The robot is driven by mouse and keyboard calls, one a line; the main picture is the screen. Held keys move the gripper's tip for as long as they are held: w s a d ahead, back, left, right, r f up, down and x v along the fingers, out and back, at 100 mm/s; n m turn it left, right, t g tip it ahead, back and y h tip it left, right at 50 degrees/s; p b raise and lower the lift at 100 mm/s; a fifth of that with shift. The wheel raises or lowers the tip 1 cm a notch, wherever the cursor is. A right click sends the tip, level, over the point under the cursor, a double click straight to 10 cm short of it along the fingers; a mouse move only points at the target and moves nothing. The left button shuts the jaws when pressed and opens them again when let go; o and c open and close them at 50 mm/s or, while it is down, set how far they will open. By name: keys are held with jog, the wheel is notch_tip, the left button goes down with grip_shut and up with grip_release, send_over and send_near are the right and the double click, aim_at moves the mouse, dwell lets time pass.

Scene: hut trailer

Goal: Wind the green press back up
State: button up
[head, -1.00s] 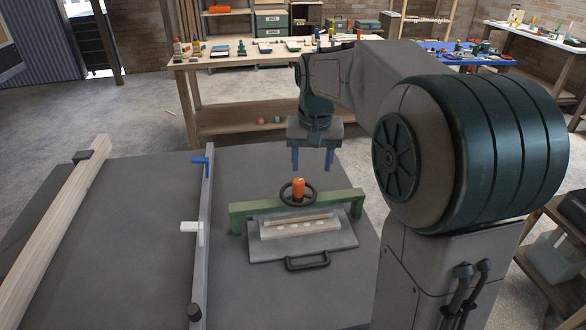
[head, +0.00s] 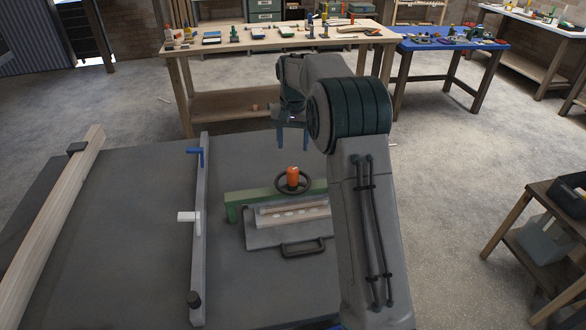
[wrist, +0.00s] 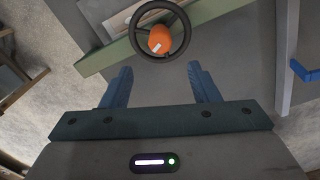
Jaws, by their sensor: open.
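The green press (head: 240,203) stands on the grey table, with a black handwheel (head: 281,187) and an orange knob (head: 293,177) on top. Under its beam is a grey plate (head: 268,237) with a black handle, carrying a tray with pale pieces; my arm hides the press's right end. In the wrist view the handwheel (wrist: 136,22) and orange knob (wrist: 160,40) are ahead of the fingers, near the top. My gripper (head: 292,143) is open and empty, pointing down above and behind the wheel. Its blue fingers (wrist: 161,80) are apart, not touching the wheel or knob.
A grey rail (head: 200,230) with a blue lever (head: 196,152) and a white block (head: 188,217) runs left of the press. A long timber beam (head: 50,226) lies further left. The grey tabletop (head: 145,250) between them is clear. A wooden workbench (head: 280,45) stands behind.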

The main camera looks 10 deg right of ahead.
aim_at(293, 168)
notch_tip(293, 168, down, 11)
jog(key=shift+r+p, duration=0.1)
jog(key=shift+p, duration=0.8)
jog(key=c, duration=1)
